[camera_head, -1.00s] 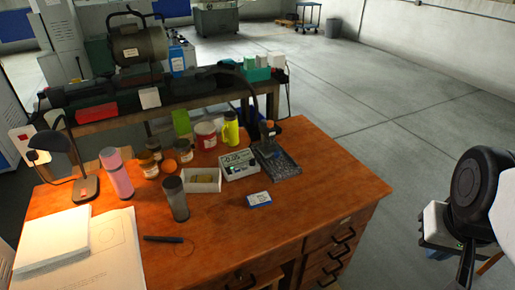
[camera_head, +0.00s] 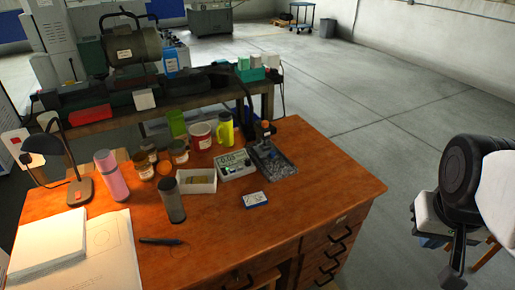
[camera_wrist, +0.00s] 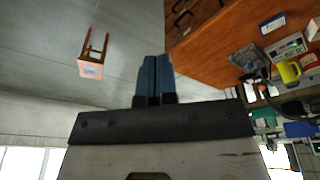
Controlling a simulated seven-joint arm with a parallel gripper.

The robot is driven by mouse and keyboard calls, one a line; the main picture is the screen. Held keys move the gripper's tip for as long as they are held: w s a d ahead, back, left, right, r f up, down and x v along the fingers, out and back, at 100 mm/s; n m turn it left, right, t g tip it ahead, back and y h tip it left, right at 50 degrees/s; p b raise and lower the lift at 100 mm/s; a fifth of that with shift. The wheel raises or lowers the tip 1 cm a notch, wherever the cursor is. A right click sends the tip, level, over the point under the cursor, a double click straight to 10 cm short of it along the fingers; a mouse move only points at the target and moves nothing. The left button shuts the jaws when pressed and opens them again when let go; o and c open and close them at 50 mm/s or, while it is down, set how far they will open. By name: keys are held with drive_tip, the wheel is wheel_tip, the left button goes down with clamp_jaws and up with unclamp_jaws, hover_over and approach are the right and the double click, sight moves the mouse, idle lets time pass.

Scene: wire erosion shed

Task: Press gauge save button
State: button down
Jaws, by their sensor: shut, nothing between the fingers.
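The gauge (camera_head: 237,164) is a pale box with a lit display and small buttons on its face. The save button is too small to pick out. The gauge also shows at the right of the wrist view (camera_wrist: 289,47). My gripper (camera_wrist: 154,62) has blue fingers, shut together and empty. It hangs over the floor, off the desk's right side and well apart from the gauge. In the head view my arm is at the right edge.
A yellow mug (camera_head: 225,130) and a red tin (camera_head: 200,136) stand behind. A small blue-and-white pack (camera_head: 254,200) lies in front. The desk's right front is clear. A stool (camera_wrist: 91,70) stands on the floor.

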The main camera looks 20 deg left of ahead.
drive_tip(key=w+a+r+n+h, duration=0.1)
drive_tip(key=w+a+n, duration=0.15)
drive_tip(key=w, duration=0.55)
drive_tip(key=w+a+n+h, duration=0.1)
drive_tip(key=w+a+n, duration=0.15)
drive_tip(key=w, duration=0.45)
drive_tip(key=n+t+h, duration=0.3)
drive_tip(key=n+t, duration=0.2)
drive_tip(key=n, duration=0.9)
hover_over(240, 167)
wheel_tip(240, 167, down, 22)
drive_tip(key=shift+s, duration=0.3)
drive_tip(key=shift+f, duration=0.25)
drive_tip(key=shift+f, duration=4.2)
drive_tip(key=shift+f, duration=0.4)
